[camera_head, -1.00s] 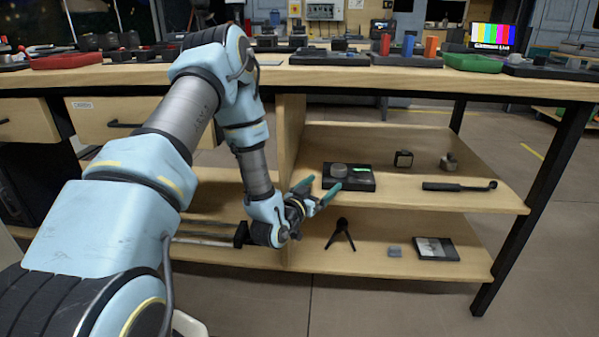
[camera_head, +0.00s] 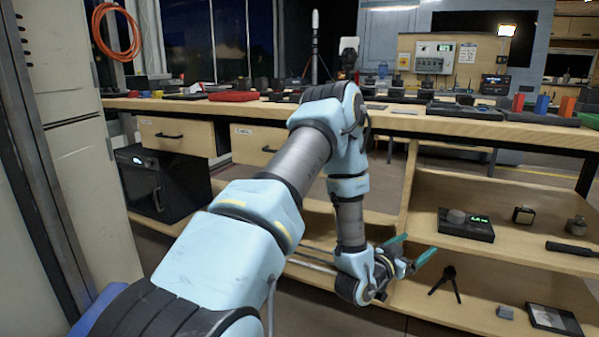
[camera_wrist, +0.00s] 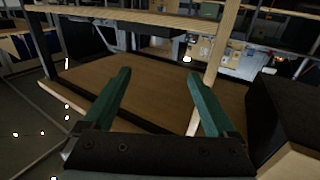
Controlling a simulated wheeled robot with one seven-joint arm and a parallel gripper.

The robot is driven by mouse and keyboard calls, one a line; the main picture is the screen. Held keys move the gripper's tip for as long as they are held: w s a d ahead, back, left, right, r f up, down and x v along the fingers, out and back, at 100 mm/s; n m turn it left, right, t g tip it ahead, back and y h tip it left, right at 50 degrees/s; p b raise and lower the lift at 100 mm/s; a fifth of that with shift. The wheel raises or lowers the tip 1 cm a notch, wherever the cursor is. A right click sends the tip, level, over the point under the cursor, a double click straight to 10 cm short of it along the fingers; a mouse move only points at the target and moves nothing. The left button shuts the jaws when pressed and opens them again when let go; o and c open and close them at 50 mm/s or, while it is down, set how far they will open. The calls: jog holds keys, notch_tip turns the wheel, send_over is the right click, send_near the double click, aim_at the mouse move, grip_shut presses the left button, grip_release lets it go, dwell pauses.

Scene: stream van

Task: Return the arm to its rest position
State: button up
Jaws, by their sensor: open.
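My gripper (camera_head: 410,257) is at the end of my blue and grey arm, which is bent downward in front of the bench. Its two green fingers are spread apart with nothing between them. In the wrist view my gripper (camera_wrist: 158,100) is also open and empty, and a wooden shelf board (camera_wrist: 160,78) lies beyond the fingers. In the head view the fingers point right, toward the bench's open shelves. I cannot tell how near the fingertips are to the shelf edge.
The workbench (camera_head: 400,119) carries several tools and bins. Its middle shelf (camera_head: 430,199) holds a black scale (camera_head: 466,226), a small black device (camera_head: 523,215) and a dark weight (camera_head: 576,225). The lower shelf holds a small tripod (camera_head: 446,283). A black cabinet (camera_head: 150,185) and a tall locker (camera_head: 60,90) stand left.

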jog(key=w+a+r+n+g+y, duration=0.15)
jog(key=a+y, duration=0.35)
jog(key=a, duration=0.7)
jog(key=w+a+r+n+g+y, duration=0.1)
jog(key=a+r+n+g+y, duration=0.15)
jog(key=a+y, duration=0.6)
jog(key=s+a+r+n+g, duration=0.2)
jog(key=s+a+r+n, duration=0.1)
jog(key=s+a, duration=0.5)
jog(key=s+a+r+n+g, duration=0.2)
jog(key=s+a+r+g, duration=0.1)
jog(key=s+a, duration=0.45)
notch_tip(320, 180, up, 27)
jog(key=s+a+p, duration=0.1)
jog(key=p, duration=2.6)
jog(key=shift+y, duration=0.35)
